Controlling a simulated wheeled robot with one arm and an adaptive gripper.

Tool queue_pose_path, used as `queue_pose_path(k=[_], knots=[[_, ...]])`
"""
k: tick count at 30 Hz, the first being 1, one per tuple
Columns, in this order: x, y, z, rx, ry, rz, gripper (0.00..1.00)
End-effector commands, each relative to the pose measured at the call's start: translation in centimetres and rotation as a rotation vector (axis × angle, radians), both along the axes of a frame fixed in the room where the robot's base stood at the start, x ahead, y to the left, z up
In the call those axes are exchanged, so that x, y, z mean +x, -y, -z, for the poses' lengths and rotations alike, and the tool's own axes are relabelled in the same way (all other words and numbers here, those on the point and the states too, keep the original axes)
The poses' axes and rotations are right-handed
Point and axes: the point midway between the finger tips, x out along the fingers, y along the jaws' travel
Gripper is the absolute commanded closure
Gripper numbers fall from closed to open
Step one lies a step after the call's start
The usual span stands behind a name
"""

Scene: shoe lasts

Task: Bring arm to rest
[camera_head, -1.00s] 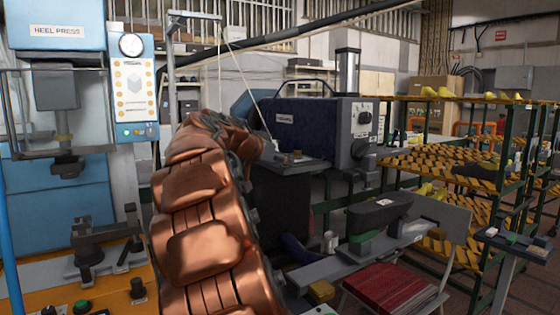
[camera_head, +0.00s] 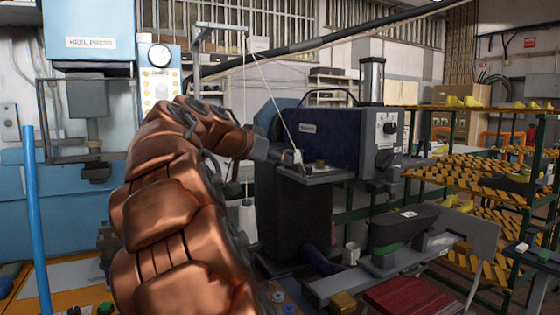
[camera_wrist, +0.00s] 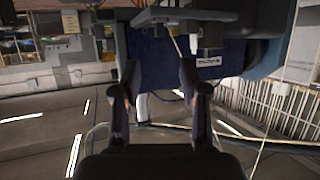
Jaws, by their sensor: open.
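My copper-coloured segmented arm rises from the lower left of the head view and bends right, toward a dark blue machine (camera_head: 335,138). Its end is small there and partly blends with the machine's grey plate. In the wrist view my gripper (camera_wrist: 158,78) shows two dark fingers spread apart, with nothing held between them. The dark blue machine (camera_wrist: 165,62) lies beyond the fingers in that view, its label upside down. Contact between the fingers and the machine cannot be told.
A blue heel press (camera_head: 88,100) stands at the left, with a blue post (camera_head: 36,215) before it. A grey bench arm with a dark pad (camera_head: 405,226) and a red item (camera_head: 408,298) are at lower right. Striped racks (camera_head: 475,145) holding yellow shoe lasts stand at the right.

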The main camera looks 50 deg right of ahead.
Motion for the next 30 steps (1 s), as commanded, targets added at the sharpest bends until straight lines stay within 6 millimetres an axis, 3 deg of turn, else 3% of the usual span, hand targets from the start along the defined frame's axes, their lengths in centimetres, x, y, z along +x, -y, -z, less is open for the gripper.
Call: queue_pose_path(k=[19,23,30], knots=[[-0.1,-0.4,0.3,0.018,-0.014,-0.012,0.57],[-0.5,-1.9,1.8,0.083,-0.063,-0.054,0.57],[-1.8,-6.5,6.7,0.269,-0.206,-0.194,0.57]])
